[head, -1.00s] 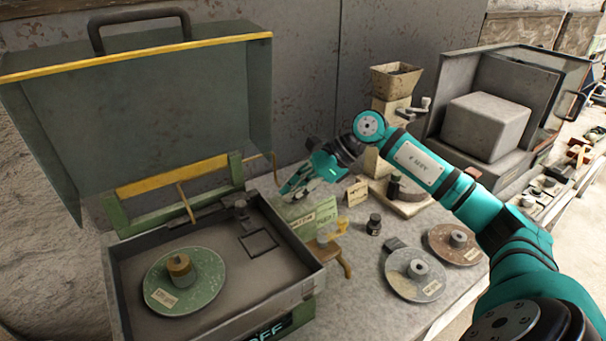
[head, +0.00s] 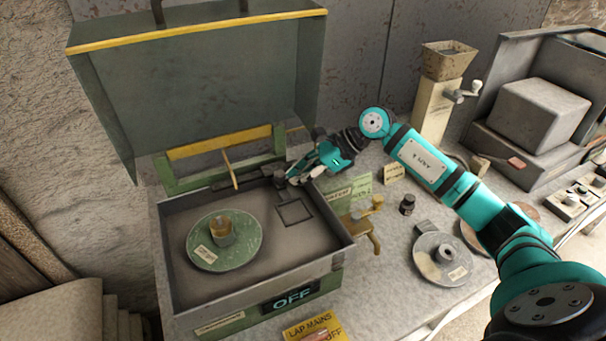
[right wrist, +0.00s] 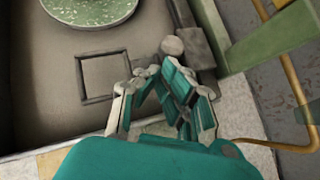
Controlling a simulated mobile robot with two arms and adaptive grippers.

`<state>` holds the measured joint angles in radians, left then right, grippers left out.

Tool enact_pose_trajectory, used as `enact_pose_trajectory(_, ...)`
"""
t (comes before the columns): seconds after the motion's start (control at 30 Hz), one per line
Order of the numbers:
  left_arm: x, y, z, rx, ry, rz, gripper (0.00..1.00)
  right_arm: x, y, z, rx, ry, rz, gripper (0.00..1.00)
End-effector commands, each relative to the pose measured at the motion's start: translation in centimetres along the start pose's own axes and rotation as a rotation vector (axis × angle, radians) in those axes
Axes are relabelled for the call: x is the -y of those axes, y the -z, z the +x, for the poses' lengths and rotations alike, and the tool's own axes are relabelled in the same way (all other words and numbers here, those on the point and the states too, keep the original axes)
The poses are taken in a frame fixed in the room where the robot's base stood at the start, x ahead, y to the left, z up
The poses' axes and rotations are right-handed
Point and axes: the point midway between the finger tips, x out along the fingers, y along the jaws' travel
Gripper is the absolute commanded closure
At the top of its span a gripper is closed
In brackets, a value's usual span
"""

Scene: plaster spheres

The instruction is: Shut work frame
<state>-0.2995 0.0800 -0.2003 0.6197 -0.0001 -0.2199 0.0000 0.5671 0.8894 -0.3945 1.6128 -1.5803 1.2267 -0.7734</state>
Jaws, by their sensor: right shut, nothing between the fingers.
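A grey-green machine has an open tray (head: 258,262) with its lid (head: 215,85) raised. Inside, a thin dark square frame (head: 294,212) lies flat on the tray floor; it also shows in the right wrist view (right wrist: 84,98). At the back stands a green frame with a yellow bar (head: 220,143). No label tells which is the work frame. My right gripper (head: 293,181) is shut and empty at the tray's back right corner, close to a grey block with a round knob (right wrist: 172,46). Whether it touches them is unclear. My left gripper is out of view.
A green disc (head: 208,258) with a brass-topped hub sits in the tray. Right of the tray are a brass-coloured lever (head: 372,240), small cards (head: 362,188), a dark jar (head: 407,204) and a grey disc (head: 430,268). A hopper mill (head: 436,110) stands behind.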

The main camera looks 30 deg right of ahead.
Motion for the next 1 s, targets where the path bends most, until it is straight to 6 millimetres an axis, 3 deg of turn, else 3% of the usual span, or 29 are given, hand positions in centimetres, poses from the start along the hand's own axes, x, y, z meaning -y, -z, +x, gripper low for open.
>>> enact_pose_trajectory(0.2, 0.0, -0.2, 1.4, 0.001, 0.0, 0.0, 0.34, -2.8, -3.6, 4.0, 0.009, -0.007, -0.01, 1.0)
enact_pose_trajectory(0.4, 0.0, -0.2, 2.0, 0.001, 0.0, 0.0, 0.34, -4.6, -6.0, 6.5, 0.007, -0.006, -0.006, 1.0)
enact_pose_trajectory(1.0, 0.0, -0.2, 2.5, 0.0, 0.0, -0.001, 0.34, -4.8, -6.2, 6.7, 0.009, -0.005, -0.005, 1.0)
